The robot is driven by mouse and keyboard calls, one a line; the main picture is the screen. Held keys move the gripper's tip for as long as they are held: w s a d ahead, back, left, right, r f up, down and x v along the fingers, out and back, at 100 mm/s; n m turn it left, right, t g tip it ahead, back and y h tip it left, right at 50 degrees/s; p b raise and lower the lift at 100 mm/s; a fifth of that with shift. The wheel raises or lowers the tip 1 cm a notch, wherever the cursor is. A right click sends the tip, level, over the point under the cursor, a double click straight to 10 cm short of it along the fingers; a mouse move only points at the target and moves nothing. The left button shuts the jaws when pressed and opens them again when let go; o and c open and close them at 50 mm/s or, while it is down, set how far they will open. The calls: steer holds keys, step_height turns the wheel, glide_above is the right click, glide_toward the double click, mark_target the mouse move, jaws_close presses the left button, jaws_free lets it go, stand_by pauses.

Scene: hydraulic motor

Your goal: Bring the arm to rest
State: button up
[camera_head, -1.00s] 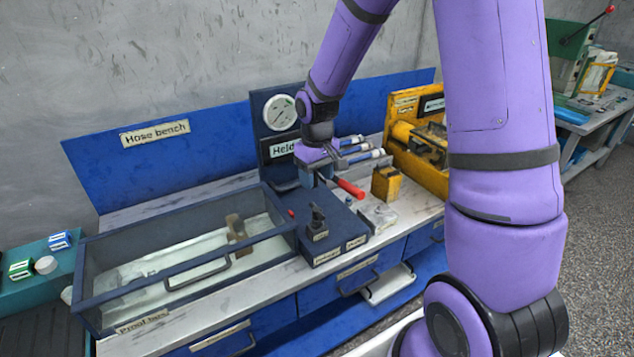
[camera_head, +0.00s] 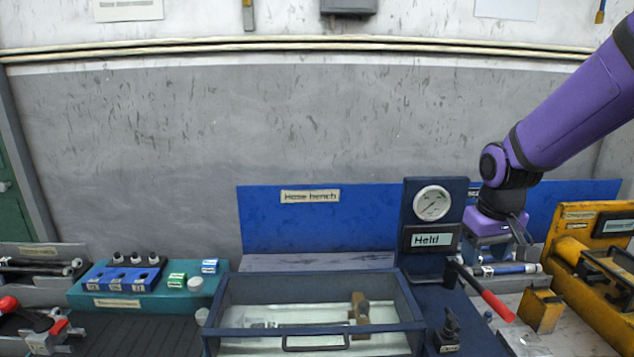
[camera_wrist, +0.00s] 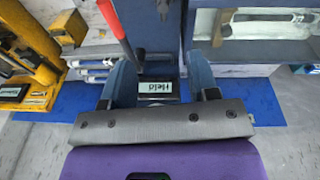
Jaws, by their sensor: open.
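My gripper (camera_head: 516,240) hangs at the end of the purple arm, just right of the gauge panel labelled "Held" (camera_head: 432,240). In the wrist view my gripper (camera_wrist: 163,82) shows two blue-grey fingers spread apart with nothing held between them. The red-handled lever (camera_head: 490,297) is below the gripper. The lever also shows in the wrist view (camera_wrist: 116,20), beyond the fingertips and left of the middle. I cannot tell how far the fingers stand from the lever and the panel.
A glass-sided proof box (camera_head: 315,318) stands left of the panel. Blue-and-white cylinders (camera_head: 508,268) lie right of the panel, near a yellow block (camera_head: 540,309) and a yellow machine (camera_head: 590,265). A teal tray (camera_head: 145,296) is at left.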

steer(key=s+r+t, duration=0.1)
steer(key=s+r, duration=0.5)
steer(key=s, duration=0.4)
steer(key=s+a+r+m+t, duration=0.1)
steer(key=s+r+t, duration=0.1)
steer(key=s+r, duration=0.5)
steer(key=s, duration=0.3)
steer(key=shift+t+y, duration=0.3)
